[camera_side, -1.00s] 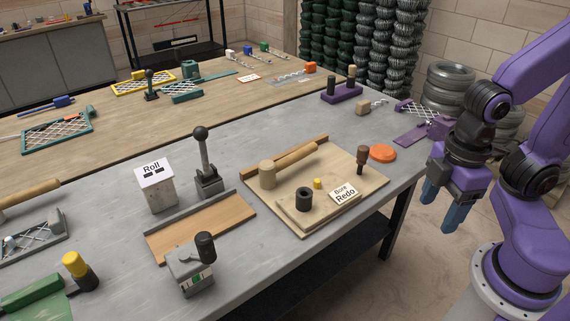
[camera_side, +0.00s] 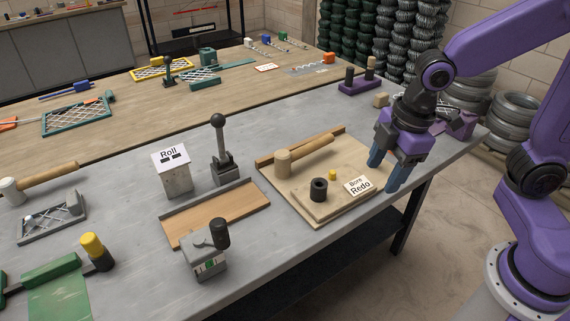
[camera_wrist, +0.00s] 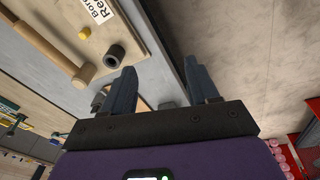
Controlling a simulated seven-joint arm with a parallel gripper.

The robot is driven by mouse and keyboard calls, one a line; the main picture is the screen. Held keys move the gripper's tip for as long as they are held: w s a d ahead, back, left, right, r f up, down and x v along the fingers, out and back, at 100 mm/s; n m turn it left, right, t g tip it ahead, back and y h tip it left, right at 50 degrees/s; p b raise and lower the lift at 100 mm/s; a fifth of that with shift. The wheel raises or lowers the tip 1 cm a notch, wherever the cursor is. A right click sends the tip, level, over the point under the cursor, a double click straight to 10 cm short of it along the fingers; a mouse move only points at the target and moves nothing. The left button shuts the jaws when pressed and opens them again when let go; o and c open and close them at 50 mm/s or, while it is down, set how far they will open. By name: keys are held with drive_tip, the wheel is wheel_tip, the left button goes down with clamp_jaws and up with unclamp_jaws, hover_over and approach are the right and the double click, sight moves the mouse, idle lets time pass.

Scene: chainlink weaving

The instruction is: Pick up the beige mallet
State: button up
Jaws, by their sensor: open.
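The beige mallet (camera_side: 284,163) lies on the wooden board (camera_side: 345,212), its head at the left and its handle reaching toward the upper right. In the wrist view the mallet (camera_wrist: 82,75) shows at the upper left, its head nearest my gripper. My gripper (camera_side: 384,172) is open and empty, above the right edge of the board, to the right of the mallet and apart from it. In the wrist view its two blue fingers (camera_wrist: 163,84) are spread with nothing between them.
A dark hollow cylinder (camera_side: 318,190), a small yellow peg (camera_side: 332,174) and a "Bore Redo" sign (camera_side: 358,186) sit on the board. A lever stand (camera_side: 223,160) and a "Roll" box (camera_side: 173,175) stand left of it. Another mallet (camera_side: 12,191) lies at far left.

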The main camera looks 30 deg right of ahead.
drive_tip(key=w+n+t, duration=0.1)
drive_tip(key=w+n, duration=0.1)
drive_tip(key=w, duration=1.1)
drive_tip(key=n+t, duration=0.2)
approach(300, 150)
drive_tip(key=x, duration=1.1)
drive_tip(key=shift+d+f, duration=0.1)
drive_tip(key=shift+f, duration=0.1)
clamp_jaws()
